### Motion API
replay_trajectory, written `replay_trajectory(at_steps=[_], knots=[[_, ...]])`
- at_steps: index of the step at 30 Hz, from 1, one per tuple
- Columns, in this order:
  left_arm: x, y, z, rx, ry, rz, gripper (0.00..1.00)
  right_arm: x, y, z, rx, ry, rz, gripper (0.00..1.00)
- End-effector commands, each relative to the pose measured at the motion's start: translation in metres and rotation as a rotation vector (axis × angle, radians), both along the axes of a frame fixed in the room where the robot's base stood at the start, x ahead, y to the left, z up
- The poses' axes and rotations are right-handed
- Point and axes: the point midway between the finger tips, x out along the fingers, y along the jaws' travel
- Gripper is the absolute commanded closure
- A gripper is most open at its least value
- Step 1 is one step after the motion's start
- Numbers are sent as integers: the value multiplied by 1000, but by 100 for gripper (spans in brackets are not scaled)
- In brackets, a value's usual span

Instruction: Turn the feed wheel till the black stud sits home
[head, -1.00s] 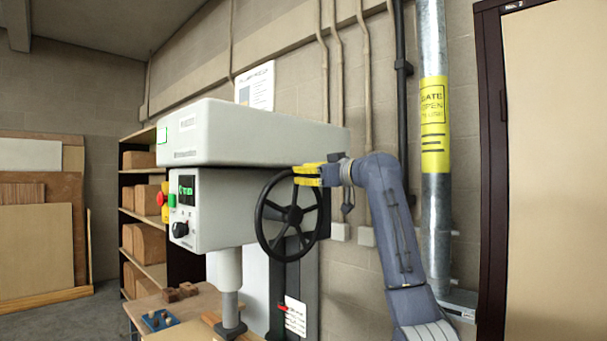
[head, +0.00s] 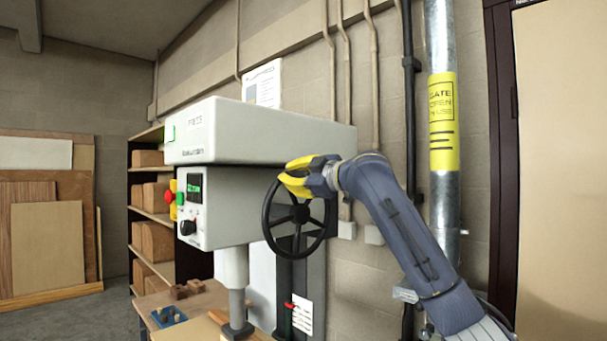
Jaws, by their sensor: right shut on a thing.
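The black feed wheel (head: 301,213) stands on the right side of the white press. My right gripper (head: 293,178), with yellow fingers, is shut on the upper rim of the wheel, a little left of its top. The press's grey spindle (head: 237,302) reaches down below the head to a black piece (head: 237,329) near the lower edge of the view. I cannot tell whether this piece is the black stud, or how it sits. My left gripper is not in view.
The press head (head: 262,132) has a control panel with a green display (head: 194,188). A blue tray (head: 168,316) and small brown blocks lie on the bench. A galvanised pipe (head: 442,200) stands right of my arm, with a dark-framed door beyond it.

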Motion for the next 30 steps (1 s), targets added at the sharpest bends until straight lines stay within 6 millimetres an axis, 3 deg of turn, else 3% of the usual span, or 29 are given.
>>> replay_trajectory(at_steps=[15, 30], knots=[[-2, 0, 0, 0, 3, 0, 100, -30, 34, -33, -341, -294, 8, 100], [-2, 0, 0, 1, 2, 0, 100, -37, 44, -55, -493, -420, 10, 100]])
